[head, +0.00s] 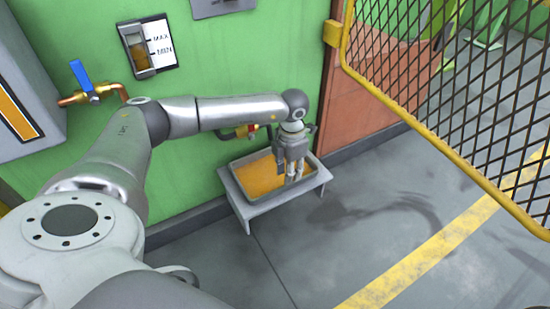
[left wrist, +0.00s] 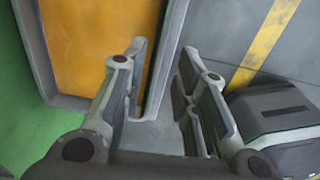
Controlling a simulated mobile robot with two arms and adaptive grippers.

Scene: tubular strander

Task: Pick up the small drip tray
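The small drip tray (head: 250,199) is a shallow grey rectangular tray with an orange-yellow inside. It sits on a low grey stand (head: 247,215) against the green machine wall. My left gripper (head: 292,178) points down over the tray's right part. In the left wrist view, the fingers (left wrist: 161,60) are open and apart. The tray's grey wall (left wrist: 168,40) runs between them, with one finger on the orange side and the other outside. I cannot tell whether either finger touches the wall. My right gripper is not in view.
A pipe with a yellow and red fitting (head: 247,131) comes out of the wall above the tray. A blue-handled valve (head: 82,77) is on the left. A yellow mesh guard (head: 440,90) stands at right. The grey floor in front is clear.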

